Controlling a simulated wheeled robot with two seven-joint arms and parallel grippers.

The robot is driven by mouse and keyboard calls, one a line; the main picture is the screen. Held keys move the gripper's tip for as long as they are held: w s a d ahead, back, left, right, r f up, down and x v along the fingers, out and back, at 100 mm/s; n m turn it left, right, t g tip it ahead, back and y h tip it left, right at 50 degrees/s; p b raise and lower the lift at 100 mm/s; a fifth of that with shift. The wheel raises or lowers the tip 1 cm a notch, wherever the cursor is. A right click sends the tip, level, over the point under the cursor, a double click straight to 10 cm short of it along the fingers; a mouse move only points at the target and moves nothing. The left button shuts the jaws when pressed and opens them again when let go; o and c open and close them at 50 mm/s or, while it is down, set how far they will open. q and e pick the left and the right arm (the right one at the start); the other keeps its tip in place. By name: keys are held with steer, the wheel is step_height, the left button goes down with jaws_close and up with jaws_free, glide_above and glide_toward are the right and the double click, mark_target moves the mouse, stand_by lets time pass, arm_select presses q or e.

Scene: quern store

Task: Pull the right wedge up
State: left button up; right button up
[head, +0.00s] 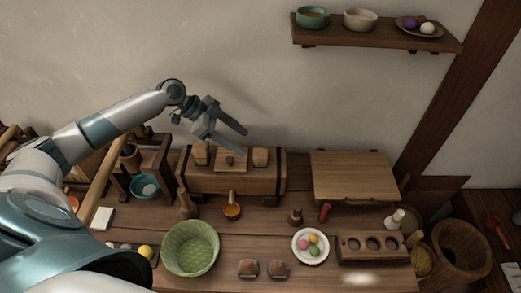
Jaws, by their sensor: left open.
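A long wooden box (185,180) with dark bands stands at the back of the bench against the wall. On its top are two upright wooden pieces that look like wedges: the left wedge (201,154) and the right wedge (261,157). A flat lid piece with a small knob (230,160) sits between them. My left gripper (241,141) is open and empty, in the air above the box. Its fingers point right and down, and it appears apart from the right wedge. My right gripper is not in view.
A green basket (191,249), a white plate with coloured balls (311,246) and a wooden rack with holes (372,248) stand in front. A slanted wooden board (353,178) is right of the box. A shelf (375,34) with bowls hangs at upper right.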

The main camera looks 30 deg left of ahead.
mark_target(260, 153)
arm_select(q)
steer(key=p+x, duration=0.3)
steer(key=x, duration=0.5)
steer(key=shift+d, duration=0.2)
steer(key=shift+w+d+f, duration=0.2)
steer(key=shift+d+f, duration=0.2)
steer(key=shift+f, duration=0.2)
